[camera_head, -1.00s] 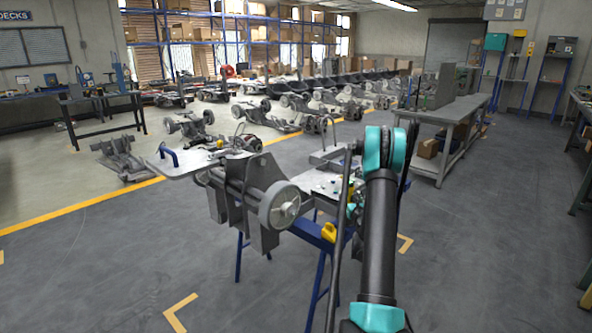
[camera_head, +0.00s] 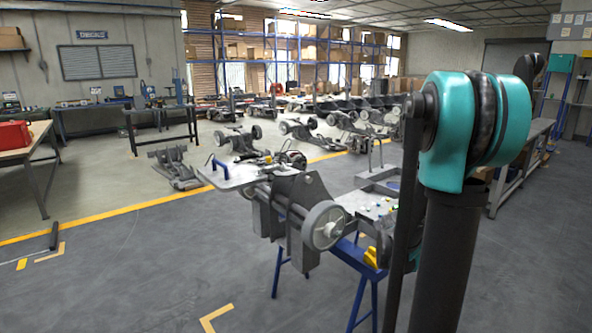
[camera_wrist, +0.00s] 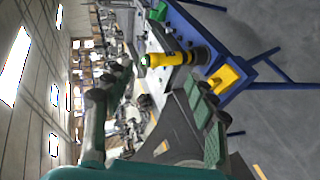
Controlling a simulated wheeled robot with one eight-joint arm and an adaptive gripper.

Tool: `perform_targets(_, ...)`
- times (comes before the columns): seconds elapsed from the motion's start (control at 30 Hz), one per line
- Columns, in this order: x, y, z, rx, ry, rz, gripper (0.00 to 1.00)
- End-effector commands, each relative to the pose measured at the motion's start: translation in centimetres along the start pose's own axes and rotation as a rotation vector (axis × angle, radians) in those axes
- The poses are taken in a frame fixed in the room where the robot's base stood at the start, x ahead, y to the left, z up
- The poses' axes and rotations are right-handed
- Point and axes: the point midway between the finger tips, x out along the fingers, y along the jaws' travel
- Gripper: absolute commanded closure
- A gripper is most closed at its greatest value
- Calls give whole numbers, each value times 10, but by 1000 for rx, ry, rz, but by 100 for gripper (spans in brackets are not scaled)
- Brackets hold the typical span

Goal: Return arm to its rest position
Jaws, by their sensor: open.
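My arm rises at the right of the head view, its dark link and teal joint close to the camera. My gripper is not clearly visible there. In the wrist view my gripper (camera_wrist: 158,105) is open, with its two green-padded fingers apart and nothing held between them. Beyond the fingers a yellow and black cylindrical thing (camera_wrist: 178,58) sits by the blue-edged work stand. A yellow block (camera_wrist: 226,78) is beside it on the stand's edge.
A grey chassis (camera_head: 290,205) with a wheel rests on a blue-legged stand (camera_head: 353,262) just left of my arm. A table with a red box (camera_head: 14,135) is at far left. Several chassis stand in rows behind.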

Motion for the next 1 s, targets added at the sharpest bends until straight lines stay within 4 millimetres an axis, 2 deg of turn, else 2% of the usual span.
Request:
perform_targets(0.03,-19,-14,3,81,-7,-52,43)
perform_targets(0.17,-63,-55,10,297,-42,-199,43)
perform_targets(0.3,-115,-105,16,513,-96,-368,43)
perform_targets(0.5,-192,-178,22,765,-202,-608,43)
perform_targets(0.6,-223,-206,25,848,-254,-701,43)
perform_targets(0.7,-244,-224,27,899,-293,-764,43)
perform_targets(0.8,-254,-233,28,926,-314,-797,43)
perform_targets(1.0,-256,-235,28,930,-319,-803,43)
